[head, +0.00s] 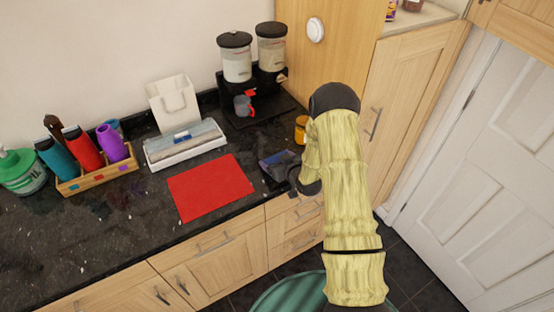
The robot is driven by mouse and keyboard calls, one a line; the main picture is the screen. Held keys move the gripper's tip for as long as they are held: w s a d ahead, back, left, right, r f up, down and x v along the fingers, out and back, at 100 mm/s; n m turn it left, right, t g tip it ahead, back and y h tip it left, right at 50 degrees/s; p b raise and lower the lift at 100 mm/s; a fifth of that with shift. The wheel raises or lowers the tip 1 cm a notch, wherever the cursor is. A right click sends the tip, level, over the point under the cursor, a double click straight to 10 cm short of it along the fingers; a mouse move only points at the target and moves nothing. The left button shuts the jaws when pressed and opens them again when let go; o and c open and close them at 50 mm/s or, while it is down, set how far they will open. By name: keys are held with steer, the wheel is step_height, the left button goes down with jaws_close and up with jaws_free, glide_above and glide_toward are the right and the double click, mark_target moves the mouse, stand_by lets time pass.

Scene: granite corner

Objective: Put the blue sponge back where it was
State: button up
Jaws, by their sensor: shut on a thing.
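My gripper (292,182) is low over the front of the counter, at the right of the red mat (212,187). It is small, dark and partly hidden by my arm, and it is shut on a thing. A dark bluish flat shape (277,162) lies right by the fingers, and it looks like the blue sponge in or over a dark tray. I cannot tell sponge from tray clearly, nor whether the sponge touches anything below it.
An orange jar (301,129) stands just behind my gripper. Two dispensers (254,58) with a grey cup (243,105), a white-and-grey box (185,143), a paper bag (174,103) and a bottle rack (97,177) stand farther back or left. The counter's front left is clear.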

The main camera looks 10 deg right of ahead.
steer(key=shift+f, duration=0.15)
steer(key=o, duration=0.8)
steer(key=shift+d, duration=0.1)
steer(key=shift+s+r, duration=0.1)
steer(key=shift+r, duration=0.1)
steer(key=b+v, duration=0.3)
steer(key=v, duration=0.8)
steer(key=shift+s+r, duration=0.2)
steer(key=shift+s, duration=0.15)
